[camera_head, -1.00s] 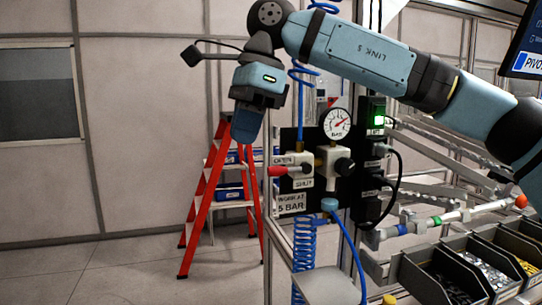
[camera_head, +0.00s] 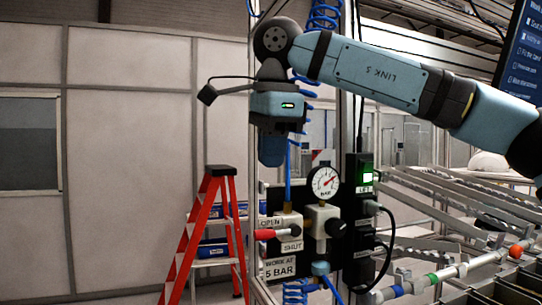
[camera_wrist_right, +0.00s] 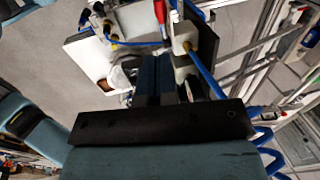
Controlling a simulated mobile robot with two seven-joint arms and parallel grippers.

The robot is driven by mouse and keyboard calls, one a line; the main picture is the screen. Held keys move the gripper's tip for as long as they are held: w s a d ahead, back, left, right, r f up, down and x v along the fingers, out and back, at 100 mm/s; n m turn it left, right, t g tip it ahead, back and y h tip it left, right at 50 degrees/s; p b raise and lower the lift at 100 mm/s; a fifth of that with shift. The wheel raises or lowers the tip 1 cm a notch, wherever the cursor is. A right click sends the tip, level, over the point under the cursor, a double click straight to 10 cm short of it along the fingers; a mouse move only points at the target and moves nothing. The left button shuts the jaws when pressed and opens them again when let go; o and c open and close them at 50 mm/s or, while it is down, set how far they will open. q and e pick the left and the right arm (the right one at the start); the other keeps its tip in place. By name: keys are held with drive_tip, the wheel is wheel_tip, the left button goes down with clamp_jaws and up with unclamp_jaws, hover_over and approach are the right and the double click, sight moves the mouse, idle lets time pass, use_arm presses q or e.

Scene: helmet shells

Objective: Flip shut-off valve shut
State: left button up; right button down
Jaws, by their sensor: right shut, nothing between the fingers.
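The shut-off valve has a red lever (camera_head: 264,235) that lies level and points left, beside the OPEN and SHUT labels on the panel. The red lever also shows at the top of the wrist view (camera_wrist_right: 160,10). My right gripper (camera_head: 272,152) hangs fingers down above the valve, apart from the lever. In the wrist view its two dark fingers (camera_wrist_right: 157,78) are together with nothing between them. The lever's pivot is small and hard to make out. My left gripper is not in view.
A round pressure gauge (camera_head: 323,182) and a black knob (camera_head: 335,228) are just right of the valve. Blue coiled hose (camera_head: 324,16) hangs by the post. A red stepladder (camera_head: 192,235) stands left behind. Conveyor rails (camera_head: 455,215) fill the right side.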

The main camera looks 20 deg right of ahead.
sight(267, 232)
drive_tip(key=f, duration=0.3)
drive_tip(key=w+f+p, duration=0.1)
drive_tip(key=f, duration=0.3)
drive_tip(key=w+f, duration=0.1)
drive_tip(key=f, duration=0.2)
drive_tip(key=shift+f, duration=0.3)
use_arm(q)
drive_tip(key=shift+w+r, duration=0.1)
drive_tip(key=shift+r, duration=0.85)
use_arm(e)
drive_tip(key=shift+f, duration=0.1)
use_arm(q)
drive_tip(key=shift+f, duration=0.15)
use_arm(e)
drive_tip(key=shift+w, duration=0.1)
